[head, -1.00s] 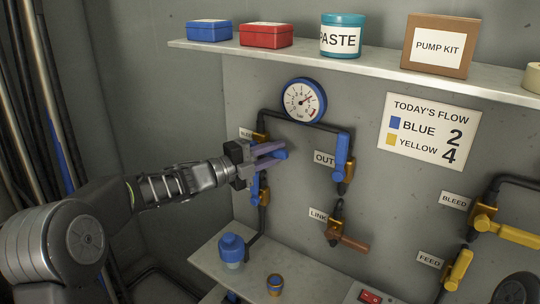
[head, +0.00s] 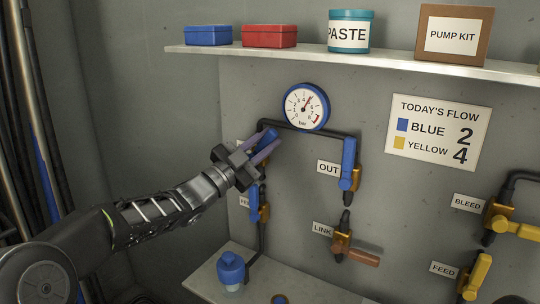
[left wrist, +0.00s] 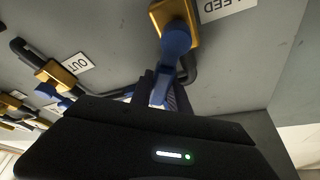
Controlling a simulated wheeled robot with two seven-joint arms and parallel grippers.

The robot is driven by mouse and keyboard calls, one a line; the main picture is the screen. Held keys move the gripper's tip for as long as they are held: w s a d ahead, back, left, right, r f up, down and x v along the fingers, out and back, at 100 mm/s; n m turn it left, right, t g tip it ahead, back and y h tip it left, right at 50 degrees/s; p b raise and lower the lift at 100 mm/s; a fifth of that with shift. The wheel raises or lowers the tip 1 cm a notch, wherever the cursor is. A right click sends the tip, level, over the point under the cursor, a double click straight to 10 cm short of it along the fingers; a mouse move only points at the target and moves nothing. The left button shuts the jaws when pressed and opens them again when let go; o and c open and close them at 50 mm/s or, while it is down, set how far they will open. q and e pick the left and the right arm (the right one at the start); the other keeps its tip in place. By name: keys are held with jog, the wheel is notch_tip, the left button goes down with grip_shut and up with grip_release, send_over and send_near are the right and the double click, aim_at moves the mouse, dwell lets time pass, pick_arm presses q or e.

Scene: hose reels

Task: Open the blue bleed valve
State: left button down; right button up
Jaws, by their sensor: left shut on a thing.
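The blue bleed valve handle (head: 268,136) is on the left pipe of the blue line, below and left of the gauge. My left gripper (head: 262,152) is shut on this handle, its fingers slanting up to the right. The left wrist view shows the blue handle (left wrist: 174,45) running from a brass valve body (left wrist: 178,20) to between my fingertips (left wrist: 165,88). A label ending in "EED" (left wrist: 222,8) is beside the body. In the head view my gripper hides much of the valve and its label. My right gripper is not in view.
The blue OUT valve (head: 348,165) is to the right, with the LINK valve (head: 343,245) below it. Another blue valve (head: 258,205) is just below my gripper. The gauge (head: 306,106) is close above. A shelf (head: 350,62) with boxes overhangs the wall.

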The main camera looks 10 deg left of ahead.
pick_arm(q)
jog(key=n, duration=0.1)
jog(key=a+n+t+y+b, duration=0.1)
jog(key=n, duration=0.1)
jog(key=a+n+t+b, duration=0.1)
jog(key=n, duration=0.1)
jog(key=shift+w+r+y, duration=0.3)
jog(key=shift+w+y, duration=0.05)
jog(key=shift+y, duration=0.05)
jog(key=shift+w+a+r+n+t+y+b, duration=0.15)
jog(key=shift+a+n+t+y+b, duration=0.2)
jog(key=shift+n, duration=0.6)
jog(key=shift+w+a+r+n+t+y+b, duration=0.1)
jog(key=shift+w+a+n+t+y+b, duration=0.2)
jog(key=shift+n+y, duration=0.5)
jog(key=shift+a+r+n+t+y+b, duration=0.15)
jog(key=shift+a+n+y+b, duration=0.25)
jog(key=shift+n, duration=0.75)
jog(key=shift+f, duration=0.1)
jog(key=c, duration=1.2)
grip_release()
jog(key=shift+d, duration=0.1)
jog(key=shift+c, duration=0.2)
jog(key=b+v, duration=0.1)
jog(key=v, duration=0.7)
jog(key=shift+b, duration=0.35)
